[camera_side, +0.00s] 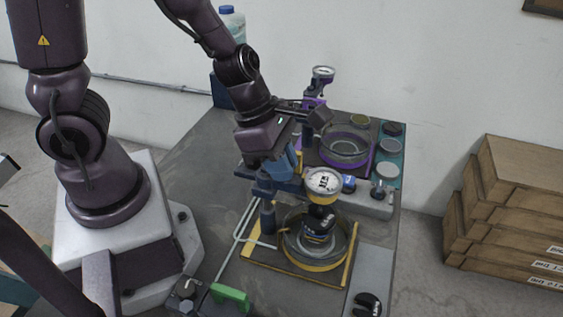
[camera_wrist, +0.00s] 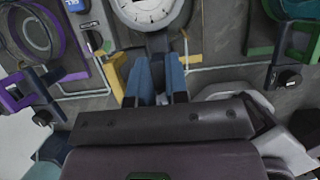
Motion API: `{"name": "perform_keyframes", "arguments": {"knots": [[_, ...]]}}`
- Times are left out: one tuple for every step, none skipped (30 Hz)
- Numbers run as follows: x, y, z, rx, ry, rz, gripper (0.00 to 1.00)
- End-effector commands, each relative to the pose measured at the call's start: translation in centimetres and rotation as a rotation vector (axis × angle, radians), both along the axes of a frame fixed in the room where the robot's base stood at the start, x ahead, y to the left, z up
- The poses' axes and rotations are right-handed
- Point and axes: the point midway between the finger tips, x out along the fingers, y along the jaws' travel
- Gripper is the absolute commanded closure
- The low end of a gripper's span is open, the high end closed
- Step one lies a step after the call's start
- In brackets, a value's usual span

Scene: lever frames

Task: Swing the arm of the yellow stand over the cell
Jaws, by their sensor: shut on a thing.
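The yellow stand has a yellow-edged base (camera_side: 262,268), a dark blue post (camera_side: 268,217) and an arm carrying a round white dial (camera_side: 323,182). Its cell is a round glass dish with a yellow rim (camera_side: 317,265). In the side view the dial and the dark body under it appear in front of or over the dish; the exact alignment is unclear. My gripper (camera_side: 291,165) is shut on the stand's arm, just left of the dial. In the wrist view my gripper's blue fingers (camera_wrist: 157,85) are close together below the dial (camera_wrist: 146,8); the gripped part is mostly hidden.
Behind is a purple stand (camera_side: 318,95) with its own dial and glass dish (camera_side: 345,147). A green part (camera_side: 230,297) lies at the front left. Boxes (camera_side: 510,215) are stacked beyond the table.

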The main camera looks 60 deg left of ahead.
Motion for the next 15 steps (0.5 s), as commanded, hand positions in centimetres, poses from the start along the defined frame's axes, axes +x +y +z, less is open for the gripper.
{"name": "perform_keyframes", "arguments": {"knots": [[0.05, 0.13, 0.12, -0.002, -0.003, 0.014, 1.00], [0.06, 0.14, 0.12, -0.002, -0.002, 0.016, 1.00], [0.06, 0.15, 0.12, -0.001, -0.003, 0.019, 1.00], [0.07, 0.15, 0.12, -0.002, -0.002, 0.021, 1.00], [0.07, 0.15, 0.12, -0.002, -0.002, 0.022, 1.00], [0.08, 0.16, 0.12, -0.002, -0.002, 0.023, 1.00], [0.07, 0.17, 0.10, -0.002, -0.002, 0.024, 1.00], [0.08, 0.17, 0.10, -0.002, -0.002, 0.024, 1.00], [0.08, 0.17, 0.10, -0.002, -0.002, 0.025, 1.00], [0.09, 0.18, 0.10, -0.002, -0.002, 0.025, 1.00], [0.09, 0.18, 0.10, -0.002, -0.002, 0.025, 1.00], [0.09, 0.18, 0.10, -0.002, -0.002, 0.025, 1.00], [0.10, 0.19, 0.10, -0.003, -0.002, 0.026, 1.00], [0.10, 0.19, 0.10, -0.003, -0.002, 0.026, 0.83], [0.09, 0.19, 0.10, -0.003, -0.002, 0.026, 0.73]]}}
